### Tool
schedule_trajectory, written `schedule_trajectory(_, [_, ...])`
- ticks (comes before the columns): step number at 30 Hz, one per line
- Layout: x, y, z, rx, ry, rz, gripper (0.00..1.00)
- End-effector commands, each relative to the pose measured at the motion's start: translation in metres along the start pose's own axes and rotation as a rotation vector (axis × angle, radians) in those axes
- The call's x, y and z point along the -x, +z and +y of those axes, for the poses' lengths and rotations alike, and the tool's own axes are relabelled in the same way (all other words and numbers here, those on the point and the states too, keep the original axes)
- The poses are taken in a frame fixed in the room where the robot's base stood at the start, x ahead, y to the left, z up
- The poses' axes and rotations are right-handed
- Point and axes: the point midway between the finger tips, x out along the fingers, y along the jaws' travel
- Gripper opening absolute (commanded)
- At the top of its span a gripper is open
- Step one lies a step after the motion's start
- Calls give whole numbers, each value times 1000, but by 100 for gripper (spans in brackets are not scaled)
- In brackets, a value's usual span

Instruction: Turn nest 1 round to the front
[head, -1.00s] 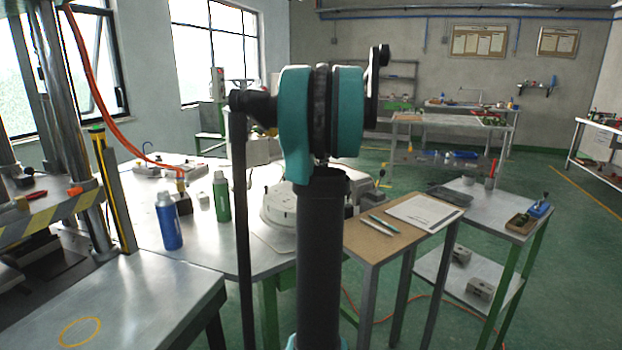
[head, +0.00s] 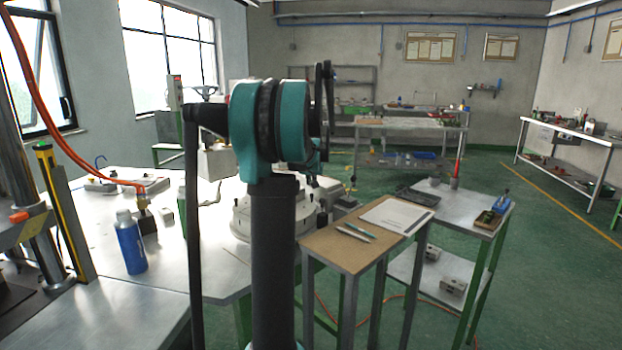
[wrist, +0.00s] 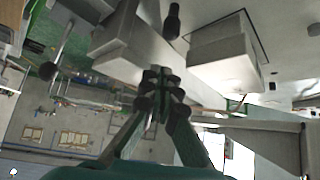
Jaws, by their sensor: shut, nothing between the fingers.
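A pale round turntable (head: 240,222) stands on the metal bench and is mostly hidden behind my arm in the head view. Grey and white parts show on its top, but I cannot tell which of them is nest 1. In the wrist view my gripper (wrist: 163,88) is shut, with its dark fingertips together and nothing between them. A grey metal block (wrist: 135,52) lies just beyond the fingertips, and another pale block (wrist: 222,52) is to their right. I cannot tell whether the fingers touch either block. My gripper is hidden in the head view.
A blue bottle (head: 131,243) stands on the bench at left, near a press with a yellow-edged post (head: 65,210). A brown-topped table (head: 340,248) with a paper sheet (head: 397,215) and pens stands right of the turntable.

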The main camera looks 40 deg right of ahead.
Motion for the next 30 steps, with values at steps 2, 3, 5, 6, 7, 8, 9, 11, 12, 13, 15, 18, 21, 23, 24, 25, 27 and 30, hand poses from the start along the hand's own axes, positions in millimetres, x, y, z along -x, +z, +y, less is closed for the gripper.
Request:
schedule_trajectory(2, [-12, 0, 0, 0, 0, 0, 0])
schedule_trajectory(3, [-16, 0, 0, 0, 0, 0, 0])
schedule_trajectory(5, [-8, 8, 0, 0, 0, 0, 0])
schedule_trajectory(6, [-6, 13, 0, 0, 0, 0, 0])
schedule_trajectory(7, [-4, 16, 0, 0, 0, 0, 0])
schedule_trajectory(8, [-2, 19, 0, 0, 0, 0, 0])
schedule_trajectory(9, [0, 22, 0, 0, 0, 0, 0])
schedule_trajectory(11, [2, 26, 0, 0, 0, 0, 0])
schedule_trajectory(12, [4, 29, 0, 0, 0, 0, 0])
schedule_trajectory(13, [5, 30, 0, 0, 0, 0, 0])
schedule_trajectory(15, [7, 33, 0, 1, 0, 0, 0])
schedule_trajectory(18, [8, 34, 0, 1, 0, 0, 0])
schedule_trajectory(21, [8, 34, 0, 1, 0, 0, 0])
schedule_trajectory(23, [8, 34, 0, 1, 0, 0, 0])
schedule_trajectory(24, [8, 34, 0, 1, 0, 0, 0])
schedule_trajectory(25, [8, 34, 0, 1, 0, 0, 0])
schedule_trajectory(27, [8, 35, 0, 1, 0, 0, 0])
schedule_trajectory(30, [13, 40, 2, 0, 0, 0, 0])
